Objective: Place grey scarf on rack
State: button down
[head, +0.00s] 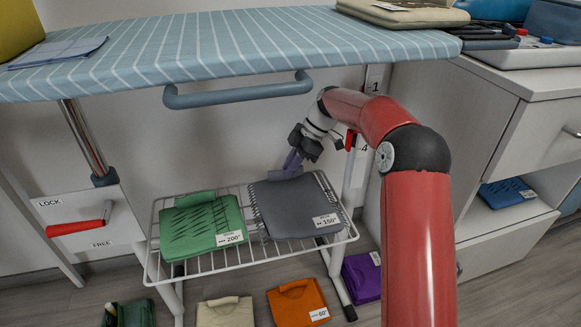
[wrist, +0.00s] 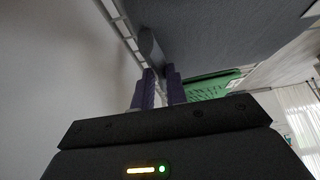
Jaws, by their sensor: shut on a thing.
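The grey scarf (head: 290,208), folded flat with a white tag reading 150, lies on the right half of the white wire rack (head: 155,248) below the ironing board. My gripper (head: 291,168) is at the scarf's back edge, with its purple fingers shut on the raised grey roll there. In the wrist view, the fingers (wrist: 160,86) close at the near end of this roll, and the grey scarf (wrist: 225,30) fills the upper right. Contact under the scarf is hidden.
A green folded cloth (head: 203,225) tagged 200 lies on the rack's left half, close beside the scarf. The striped ironing board (head: 230,45) and its blue bar (head: 240,92) are overhead. Orange (head: 297,302), cream (head: 225,313) and purple (head: 362,278) items lie below.

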jog(key=c, duration=1.4)
grip_release()
jog(key=p+v, duration=0.2)
jog(key=v, duration=1)
jog(key=shift+p, duration=0.35)
jog(key=shift+s, duration=0.1)
